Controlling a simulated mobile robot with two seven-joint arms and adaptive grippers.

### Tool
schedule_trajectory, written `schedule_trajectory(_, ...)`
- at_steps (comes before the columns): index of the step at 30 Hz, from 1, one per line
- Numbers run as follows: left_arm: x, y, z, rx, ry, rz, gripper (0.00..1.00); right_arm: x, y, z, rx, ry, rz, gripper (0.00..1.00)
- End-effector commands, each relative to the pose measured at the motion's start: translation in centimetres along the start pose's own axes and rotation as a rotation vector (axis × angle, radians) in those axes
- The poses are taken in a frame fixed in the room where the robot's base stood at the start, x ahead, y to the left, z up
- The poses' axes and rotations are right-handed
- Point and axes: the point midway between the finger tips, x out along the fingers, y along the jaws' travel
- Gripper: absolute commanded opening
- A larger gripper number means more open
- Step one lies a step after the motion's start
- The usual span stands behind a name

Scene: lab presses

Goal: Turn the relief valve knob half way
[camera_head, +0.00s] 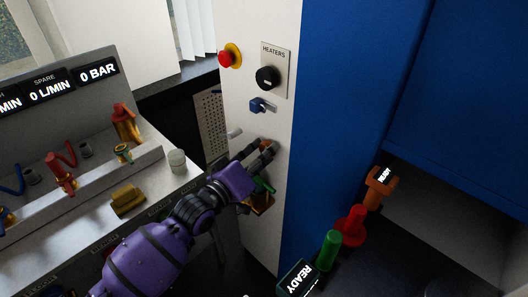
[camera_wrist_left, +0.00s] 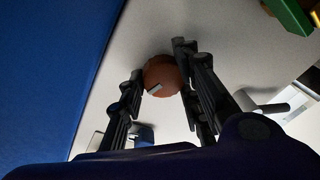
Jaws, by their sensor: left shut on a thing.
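The relief valve knob appears as a round orange-brown knob (camera_wrist_left: 162,72) with a pale pointer mark on its lower edge in the left wrist view. It sits on the white panel (camera_head: 258,232). My left gripper (camera_head: 262,152) reaches the panel from the left, and its two fingers are shut on the knob. In the left wrist view the fingers of this gripper (camera_wrist_left: 157,86) stand on either side of the knob. In the head view the fingers hide most of the knob. My right gripper is in neither view.
Above my left gripper are a blue-handled switch (camera_head: 262,105), a black HEATERS knob (camera_head: 267,77) and a red button (camera_head: 229,56). A grey lever (camera_head: 235,133) is close to its left. A bench with fittings (camera_head: 125,200) stands left; a blue cabinet side (camera_head: 335,110) is right.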

Motion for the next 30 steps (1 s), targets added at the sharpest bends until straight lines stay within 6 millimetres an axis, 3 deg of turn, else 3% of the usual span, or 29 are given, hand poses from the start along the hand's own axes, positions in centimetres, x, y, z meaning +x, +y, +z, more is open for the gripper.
schedule_trajectory(30, 0.06, -0.06, 0.58, 0.945, 0.067, 0.094, 0.05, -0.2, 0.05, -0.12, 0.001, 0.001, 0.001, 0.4)
